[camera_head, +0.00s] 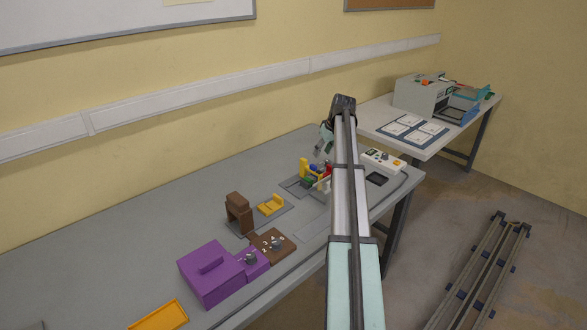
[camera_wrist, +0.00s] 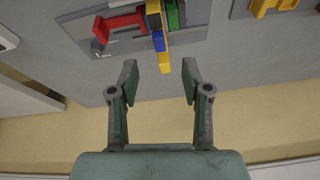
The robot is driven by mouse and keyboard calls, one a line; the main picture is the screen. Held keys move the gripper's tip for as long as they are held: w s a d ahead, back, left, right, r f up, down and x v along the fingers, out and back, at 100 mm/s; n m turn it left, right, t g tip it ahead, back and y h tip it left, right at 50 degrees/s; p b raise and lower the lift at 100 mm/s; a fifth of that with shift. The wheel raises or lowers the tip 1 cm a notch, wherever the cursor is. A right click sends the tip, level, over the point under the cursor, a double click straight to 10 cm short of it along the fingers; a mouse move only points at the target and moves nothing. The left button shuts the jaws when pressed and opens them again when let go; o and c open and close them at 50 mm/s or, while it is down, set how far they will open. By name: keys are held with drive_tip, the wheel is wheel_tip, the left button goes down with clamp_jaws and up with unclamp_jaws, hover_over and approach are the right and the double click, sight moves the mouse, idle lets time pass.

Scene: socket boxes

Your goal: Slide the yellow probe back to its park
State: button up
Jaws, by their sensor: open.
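In the wrist view a yellow piece (camera_wrist: 153,15), which I take for the yellow probe, lies in a cluster with a blue piece (camera_wrist: 158,42), a green piece (camera_wrist: 173,14) and a red piece (camera_wrist: 125,22). In the head view the yellow piece (camera_head: 303,168) stands upright at the left of this cluster, on a grey plate (camera_head: 291,184) on the bench. My gripper (camera_wrist: 161,82) is open and empty, its fingers apart just short of the cluster. In the head view my gripper (camera_head: 326,140) is above and behind the cluster, partly hidden by my arm. I cannot make out the park.
A white box with a knob (camera_head: 383,160) stands right of the cluster. A brown block (camera_head: 238,212), a yellow-orange fixture (camera_head: 271,204), a brown knob panel (camera_head: 271,246) and a purple box (camera_head: 210,275) stand to the left. The wall runs close behind the bench.

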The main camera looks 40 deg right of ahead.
drive_tip(key=w+r+n, duration=0.2)
drive_tip(key=w+r, duration=0.2)
drive_tip(key=w, duration=0.1)
drive_tip(key=p, duration=0.4)
approach(300, 167)
drive_tip(key=x, duration=0.6)
drive_tip(key=d+x, duration=0.1)
drive_tip(key=x, duration=0.2)
drive_tip(key=shift+w+r, duration=0.1)
drive_tip(key=shift+w, duration=0.1)
clamp_jaws()
drive_tip(key=shift+a, duration=0.1)
